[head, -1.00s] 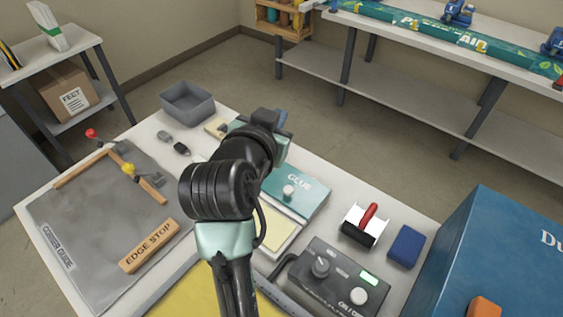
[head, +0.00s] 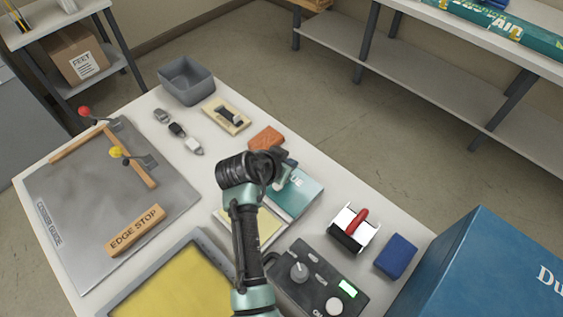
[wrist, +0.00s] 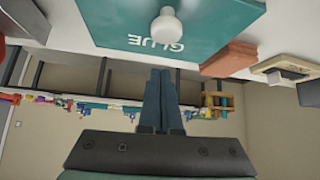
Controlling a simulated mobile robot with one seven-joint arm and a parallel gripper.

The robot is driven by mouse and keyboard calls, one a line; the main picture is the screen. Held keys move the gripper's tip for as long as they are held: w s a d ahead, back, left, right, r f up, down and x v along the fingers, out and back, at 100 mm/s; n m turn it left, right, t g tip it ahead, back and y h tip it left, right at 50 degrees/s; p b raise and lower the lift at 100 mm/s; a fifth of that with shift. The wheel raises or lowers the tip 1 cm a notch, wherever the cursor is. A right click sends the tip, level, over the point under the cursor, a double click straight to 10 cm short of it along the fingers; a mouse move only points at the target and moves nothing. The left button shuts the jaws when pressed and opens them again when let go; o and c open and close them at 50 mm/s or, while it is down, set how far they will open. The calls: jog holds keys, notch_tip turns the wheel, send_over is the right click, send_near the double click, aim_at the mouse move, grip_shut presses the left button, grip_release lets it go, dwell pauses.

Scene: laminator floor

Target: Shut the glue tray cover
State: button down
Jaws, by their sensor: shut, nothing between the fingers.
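The teal glue tray cover (head: 300,193), lettered GLUE, is partly hidden by my arm in the head view. The tray's pale yellow inside (head: 268,226) lies bare on the near side of the cover, so the tray is partly open. In the wrist view the cover (wrist: 110,22) fills the top, with its round white knob (wrist: 167,26) standing up from it. My gripper (wrist: 160,74) is shut and empty, its fingertips near the lettered edge of the cover. I cannot tell whether they touch it.
An orange-brown block (head: 266,138) lies beyond the cover. A red-handled roller (head: 353,228), a blue block (head: 395,256) and a control box (head: 318,280) stand to the right. A yellow-filled tray (head: 175,285) and a grey board (head: 110,205) lie left. A big blue box (head: 490,270) bounds the right.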

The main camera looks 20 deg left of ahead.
jog(key=s, duration=0.1)
jog(key=s+p, duration=0.1)
jog(key=s, duration=0.1)
jog(key=shift+s+a+f, duration=0.2)
jog(key=shift+s+a, duration=0.1)
jog(key=shift+a, duration=0.05)
jog(key=shift+s+f, duration=0.15)
jog(key=shift+s, duration=0.05)
jog(key=s+a, duration=0.1)
jog(key=s, duration=0.3)
jog(key=s+a+p, duration=0.1)
jog(key=s+a, duration=0.1)
jog(key=s, duration=0.2)
jog(key=s+a+p, duration=0.1)
jog(key=s, duration=0.3)
jog(key=shift+s+a, duration=0.15)
jog(key=shift+a, duration=0.15)
jog(key=shift+w+d, duration=0.15)
jog(key=shift+w, duration=0.3)
jog(key=w, duration=0.2)
jog(key=w+r, duration=0.1)
jog(key=shift+d+r+p, duration=0.1)
jog(key=shift+d+p, duration=0.3)
jog(key=b+v, duration=0.1)
jog(key=v, duration=0.9)
jog(key=shift+a, duration=0.15)
